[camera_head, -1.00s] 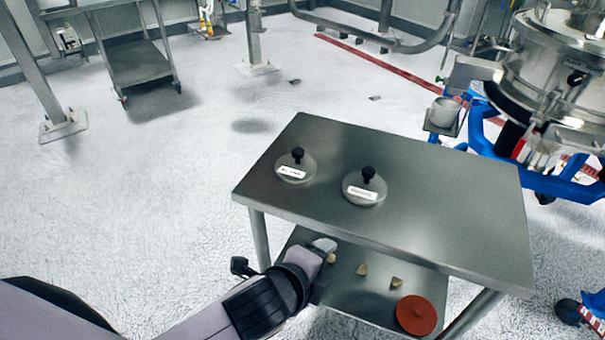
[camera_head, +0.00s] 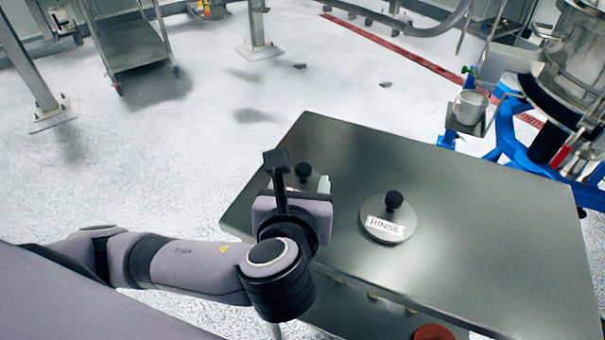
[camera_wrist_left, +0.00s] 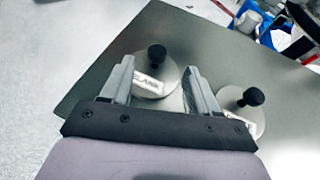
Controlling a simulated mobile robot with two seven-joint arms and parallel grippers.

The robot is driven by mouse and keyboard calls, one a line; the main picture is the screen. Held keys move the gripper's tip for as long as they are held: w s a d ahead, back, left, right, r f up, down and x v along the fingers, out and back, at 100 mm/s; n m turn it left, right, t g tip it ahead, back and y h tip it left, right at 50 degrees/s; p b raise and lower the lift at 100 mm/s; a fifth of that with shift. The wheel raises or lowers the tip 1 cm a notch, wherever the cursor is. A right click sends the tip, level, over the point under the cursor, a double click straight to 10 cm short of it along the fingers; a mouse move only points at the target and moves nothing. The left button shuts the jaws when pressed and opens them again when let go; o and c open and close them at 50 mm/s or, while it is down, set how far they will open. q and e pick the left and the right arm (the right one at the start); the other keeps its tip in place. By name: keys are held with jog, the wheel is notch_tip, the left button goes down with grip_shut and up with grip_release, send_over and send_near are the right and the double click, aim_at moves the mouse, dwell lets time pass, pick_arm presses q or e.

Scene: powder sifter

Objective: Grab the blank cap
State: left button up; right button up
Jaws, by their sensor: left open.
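The blank cap (camera_wrist_left: 147,78) is a round metal disc with a black knob and a white label ending in "LANK" in the left wrist view. It lies on the steel table. In the head view the blank cap (camera_head: 304,171) is mostly hidden behind my left gripper (camera_head: 298,185). In the left wrist view my left gripper (camera_wrist_left: 158,75) is open and empty, its fingers spread to either side of the cap's knob. I cannot tell the height of the fingers over the cap. My right gripper is not in view.
A second cap labelled RINSE (camera_head: 388,218) lies to the right on the same table (camera_head: 470,230). A red disc (camera_head: 434,331) is on the shelf below. A sifter on a blue frame (camera_head: 507,150) stands beyond the table's right side. The table's right part is bare.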

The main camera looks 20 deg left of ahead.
aim_at(304, 168)
pick_arm(q)
jog(key=x, duration=0.6)
jog(key=shift+a+b, duration=0.25)
jog(key=shift+b, duration=0.15)
grip_shut()
